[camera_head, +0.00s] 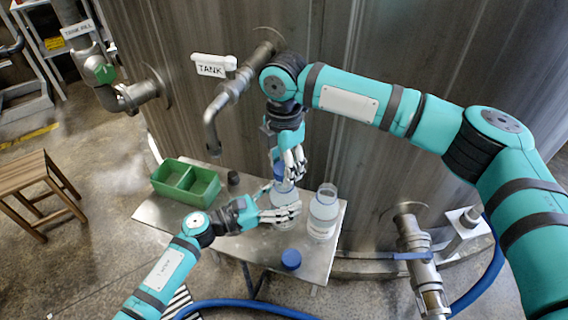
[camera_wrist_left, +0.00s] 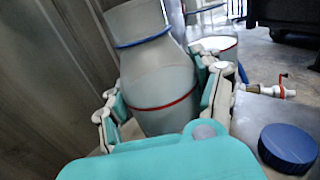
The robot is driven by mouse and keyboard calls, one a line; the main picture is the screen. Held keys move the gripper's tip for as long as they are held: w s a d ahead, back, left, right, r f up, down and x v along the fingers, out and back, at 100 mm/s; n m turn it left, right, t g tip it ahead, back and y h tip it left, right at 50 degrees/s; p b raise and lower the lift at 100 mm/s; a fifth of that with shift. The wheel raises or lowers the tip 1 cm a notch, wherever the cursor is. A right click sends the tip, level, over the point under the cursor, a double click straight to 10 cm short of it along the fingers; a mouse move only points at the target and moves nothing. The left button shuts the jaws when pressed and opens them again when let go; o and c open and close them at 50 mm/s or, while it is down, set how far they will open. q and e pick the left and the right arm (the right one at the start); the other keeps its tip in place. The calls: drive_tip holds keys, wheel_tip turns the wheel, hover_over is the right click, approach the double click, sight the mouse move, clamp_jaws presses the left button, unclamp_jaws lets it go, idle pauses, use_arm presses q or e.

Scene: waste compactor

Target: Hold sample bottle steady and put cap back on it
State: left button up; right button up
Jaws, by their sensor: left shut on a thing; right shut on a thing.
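The clear sample bottle (camera_head: 283,190) stands on the metal table, with my left gripper (camera_head: 282,213) shut around its body. In the left wrist view the bottle (camera_wrist_left: 158,85) fills the space between my left fingers (camera_wrist_left: 165,112); it has a blue ring and a red ring. My right gripper (camera_head: 290,165) is directly above the bottle, pointing down, and shut on a small blue thing (camera_head: 278,171) that looks like a cap. Its fingers hide most of it, and I cannot tell whether it touches the bottle's mouth.
A second clear bottle (camera_head: 323,213), without a cap, stands right of the held one. Another blue cap (camera_head: 291,259) lies near the table's front edge. A green divided tray (camera_head: 186,183) and a small dark object (camera_head: 233,178) are at left. The tank's spout (camera_head: 212,138) hangs behind.

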sight(284, 201)
drive_tip(key=shift+f, duration=0.85)
drive_tip(key=shift+f, duration=0.55)
drive_tip(key=m, duration=0.7)
drive_tip(key=shift+f, duration=0.1)
drive_tip(key=m, duration=0.7)
drive_tip(key=shift+a, duration=0.1)
idle(0.5)
drive_tip(key=o, duration=0.7)
